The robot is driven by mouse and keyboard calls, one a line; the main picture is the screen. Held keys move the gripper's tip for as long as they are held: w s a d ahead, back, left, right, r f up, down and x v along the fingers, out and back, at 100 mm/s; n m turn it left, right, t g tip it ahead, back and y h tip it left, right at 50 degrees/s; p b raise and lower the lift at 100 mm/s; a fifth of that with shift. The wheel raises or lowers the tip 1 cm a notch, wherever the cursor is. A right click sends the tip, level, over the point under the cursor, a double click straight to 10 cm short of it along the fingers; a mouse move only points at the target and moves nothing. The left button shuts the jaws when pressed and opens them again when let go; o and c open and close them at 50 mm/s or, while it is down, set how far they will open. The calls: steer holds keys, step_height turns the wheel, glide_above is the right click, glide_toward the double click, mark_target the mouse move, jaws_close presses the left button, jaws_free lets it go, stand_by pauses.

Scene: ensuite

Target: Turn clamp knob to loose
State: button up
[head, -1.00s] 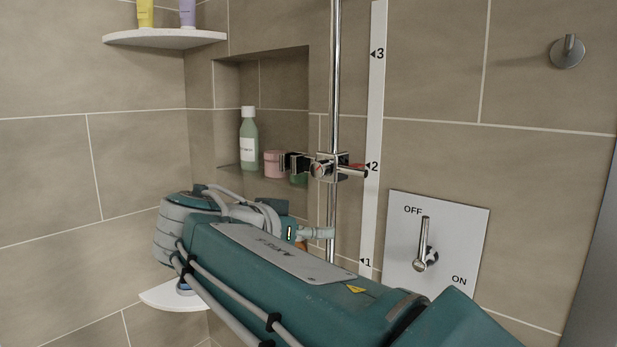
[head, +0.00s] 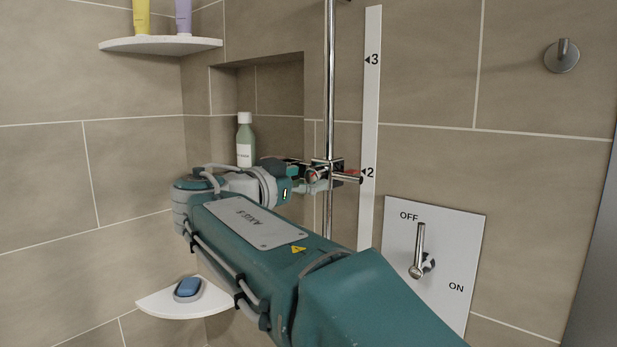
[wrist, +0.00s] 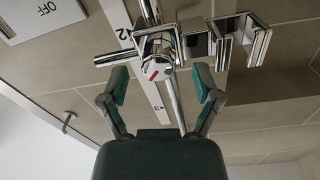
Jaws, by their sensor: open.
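The clamp (head: 336,172) is a chrome block on the vertical shower rail (head: 330,90), level with mark 2 on the white scale strip. Its round clamp knob (wrist: 157,69) has a red line on its face and also shows in the head view (head: 316,175). My gripper (wrist: 161,78) is open, with one fingertip on each side of the knob in the wrist view and a gap on both sides. I cannot tell whether the tips reach past the knob's face. In the head view my gripper (head: 311,187) is partly hidden behind my wrist.
A chrome U-shaped holder (wrist: 243,38) and a short chrome bar (wrist: 115,58) stick out beside the clamp. The OFF/ON lever plate (head: 452,255) is at lower right. A green bottle (head: 245,140) stands in the niche. A corner shelf (head: 180,305) holds blue soap.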

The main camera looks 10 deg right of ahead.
steer(key=shift+x, duration=0.8)
steer(key=shift+a, duration=0.3)
steer(key=c, duration=0.5)
steer(key=shift+s, duration=0.1)
steer(key=c, duration=0.5)
jaws_close()
